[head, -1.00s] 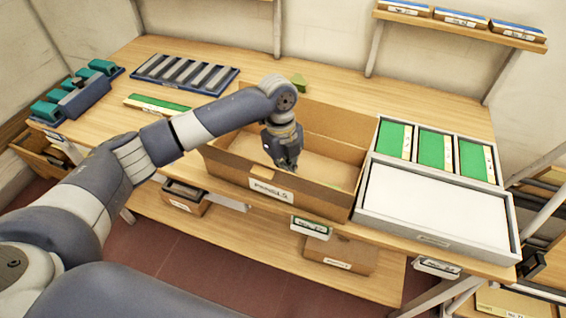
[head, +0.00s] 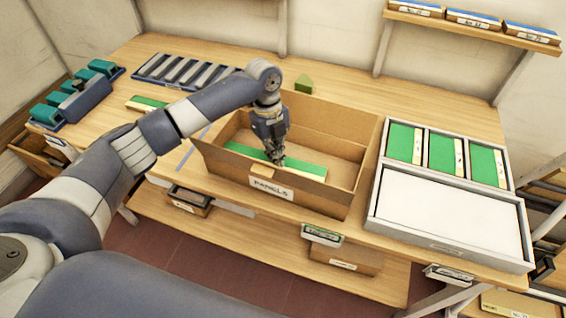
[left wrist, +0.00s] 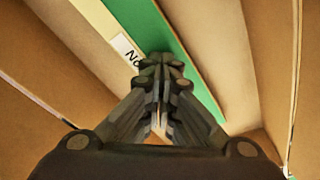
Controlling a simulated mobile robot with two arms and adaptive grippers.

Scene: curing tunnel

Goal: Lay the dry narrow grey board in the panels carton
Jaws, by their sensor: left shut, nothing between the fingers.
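The panels carton (head: 330,199) is an open brown box with a "PANELS" label on its front wall. A narrow green board (head: 304,170) with a cream edge lies inside, along the front wall. It also shows in the left wrist view (left wrist: 152,25), with a white label at its cream edge. My left gripper (head: 277,160) is shut and empty inside the carton, pointing down over this board; I cannot tell whether it touches it. A thin grey strip (head: 194,148) lies on the table left of the carton; I cannot tell whether it is a board. My right gripper is out of view.
A blue rack with grey slats (head: 180,72) stands at the back left, near another green board (head: 147,103). A grey divided tray (head: 440,247) with green boards and a white panel is right of the carton.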

